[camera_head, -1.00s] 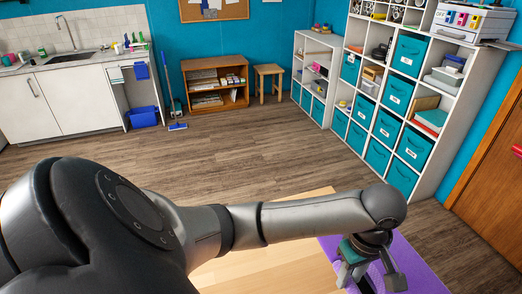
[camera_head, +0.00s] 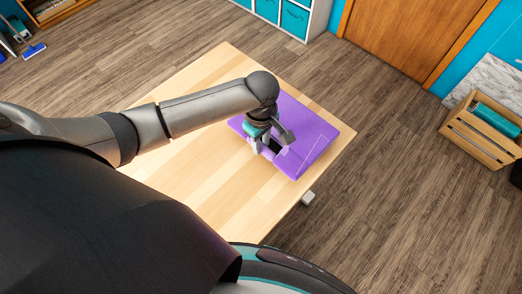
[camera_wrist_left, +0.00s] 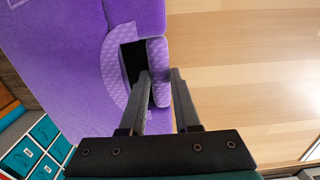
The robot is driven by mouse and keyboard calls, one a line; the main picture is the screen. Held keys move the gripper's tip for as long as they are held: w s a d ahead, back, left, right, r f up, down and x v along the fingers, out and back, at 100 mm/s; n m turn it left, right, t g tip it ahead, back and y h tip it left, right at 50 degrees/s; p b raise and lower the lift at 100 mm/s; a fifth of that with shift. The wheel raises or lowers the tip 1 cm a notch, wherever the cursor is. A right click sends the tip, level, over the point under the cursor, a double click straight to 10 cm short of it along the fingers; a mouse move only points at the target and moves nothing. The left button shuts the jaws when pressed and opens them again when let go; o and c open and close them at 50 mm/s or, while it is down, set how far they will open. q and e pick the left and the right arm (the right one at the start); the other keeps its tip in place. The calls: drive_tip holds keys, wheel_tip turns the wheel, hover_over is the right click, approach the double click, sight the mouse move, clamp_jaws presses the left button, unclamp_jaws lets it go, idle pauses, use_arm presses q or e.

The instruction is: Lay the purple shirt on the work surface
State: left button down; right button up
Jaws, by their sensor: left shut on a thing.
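The purple shirt (camera_head: 307,128) is a flat, folded rectangle over the right part of the pale wooden work surface (camera_head: 215,195). My left gripper (camera_head: 271,148) is at the shirt's near left edge. In the left wrist view, its two fingers (camera_wrist_left: 162,78) close around a purple folded edge of the shirt (camera_wrist_left: 60,55), beside a dark neck opening. The shirt's underside is hidden, so I cannot tell whether it rests on the wood or hangs just above it. My right gripper is not in view.
The work surface is otherwise bare to the left of the shirt. A small grey object (camera_head: 308,198) shows at its near right edge. A wooden crate (camera_head: 482,130) stands on the floor at the right. White shelving with teal bins (camera_head: 296,18) stands behind.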

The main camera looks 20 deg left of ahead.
use_arm(q)
wheel_tip(320, 180, down, 4)
drive_tip(key=shift+f+b, duration=0.1)
drive_tip(key=shift+b, duration=0.6)
drive_tip(key=c, duration=0.6)
unclamp_jaws()
drive_tip(key=shift+f, duration=0.15)
drive_tip(key=shift+c, duration=0.2)
wheel_tip(320, 180, up, 12)
drive_tip(key=p, duration=0.3)
drive_tip(key=shift+p, duration=0.4)
